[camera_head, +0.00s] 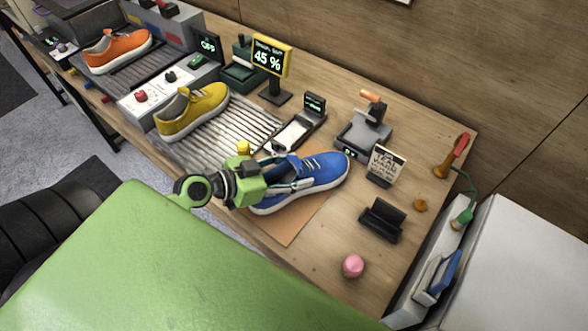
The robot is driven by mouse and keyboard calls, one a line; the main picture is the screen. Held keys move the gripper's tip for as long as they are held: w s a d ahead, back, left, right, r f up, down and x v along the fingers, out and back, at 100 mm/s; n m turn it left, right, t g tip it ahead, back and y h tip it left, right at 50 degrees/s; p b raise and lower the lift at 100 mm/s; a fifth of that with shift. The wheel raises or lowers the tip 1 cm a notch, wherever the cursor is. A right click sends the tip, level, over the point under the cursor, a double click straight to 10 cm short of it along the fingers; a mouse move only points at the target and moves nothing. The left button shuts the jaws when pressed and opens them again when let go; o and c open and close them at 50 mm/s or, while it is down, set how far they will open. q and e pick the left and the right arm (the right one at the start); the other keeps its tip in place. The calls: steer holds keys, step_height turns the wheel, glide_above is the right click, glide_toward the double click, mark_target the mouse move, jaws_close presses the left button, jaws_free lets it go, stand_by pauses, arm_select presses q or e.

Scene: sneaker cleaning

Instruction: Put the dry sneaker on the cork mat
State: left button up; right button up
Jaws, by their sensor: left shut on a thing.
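A blue sneaker (322,170) with a white sole is over the tan cork mat (292,227), toe to the right. The mat shows in front of the shoe and a little behind it. I cannot tell whether the sole touches the mat. My left gripper (272,178), green and dark grey, is shut on the blue sneaker at its heel and opening, hiding part of the heel. A yellow sneaker (195,108) and an orange sneaker (117,50) stand farther left. My right gripper is not in view.
A ribbed metal rack (240,120) is left of the mat. A "45 %" display (270,56), a small sign (386,166), a black holder (381,220) and a pink ball (352,266) stand around.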

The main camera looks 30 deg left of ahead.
arm_select(q)
steer(key=shift+f, duration=0.25)
steer(key=o, duration=1.6)
